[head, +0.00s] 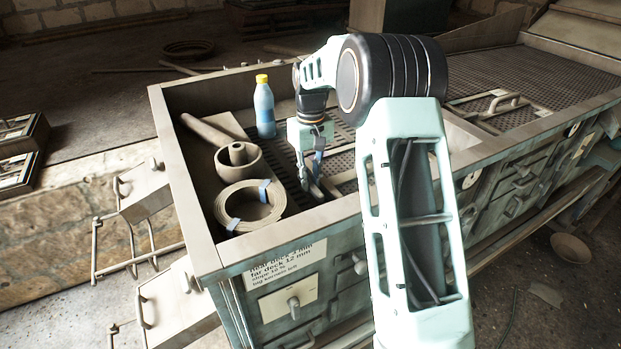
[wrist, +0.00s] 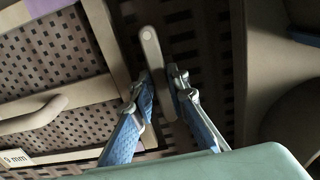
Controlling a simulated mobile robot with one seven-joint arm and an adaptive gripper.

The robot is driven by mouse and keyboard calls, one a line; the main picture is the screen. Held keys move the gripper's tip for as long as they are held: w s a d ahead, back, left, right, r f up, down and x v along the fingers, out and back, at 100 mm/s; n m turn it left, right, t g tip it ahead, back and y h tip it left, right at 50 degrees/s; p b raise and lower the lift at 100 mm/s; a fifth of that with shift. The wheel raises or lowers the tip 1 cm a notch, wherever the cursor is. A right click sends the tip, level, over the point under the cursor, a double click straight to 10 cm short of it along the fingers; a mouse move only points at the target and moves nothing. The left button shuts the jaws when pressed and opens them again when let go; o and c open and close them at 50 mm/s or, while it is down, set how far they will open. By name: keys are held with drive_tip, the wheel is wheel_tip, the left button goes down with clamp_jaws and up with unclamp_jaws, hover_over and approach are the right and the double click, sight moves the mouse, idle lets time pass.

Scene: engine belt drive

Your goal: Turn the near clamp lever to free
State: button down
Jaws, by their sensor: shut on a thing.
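The near clamp lever (wrist: 151,48) is a narrow pale grey bar with a rounded end and a round spot, seen in the wrist view over the dark perforated deck. My gripper (wrist: 160,78) has blue-padded fingers on both sides of the bar and is shut on it. The bar's rounded end sticks out past the fingertips. In the head view my gripper (head: 312,186) reaches down into the near end of the long machine box. There, the lever cannot be told apart from the fingers, and its turn angle is unclear.
In the wrist view, a deck frame with a curved handle (wrist: 32,118) and a 9 mm label (wrist: 15,158) lies left. In the head view, a blue bottle (head: 264,108), a tape roll (head: 250,205) and a hollow cylinder (head: 240,161) sit near my gripper. The box rim (head: 290,234) surrounds them.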

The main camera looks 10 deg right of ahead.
sight(311, 183)
idle(0.3)
drive_tip(key=c, duration=1.9)
unclamp_jaws()
wheel_tip(311, 183, up, 12)
drive_tip(key=shift+r, duration=0.1)
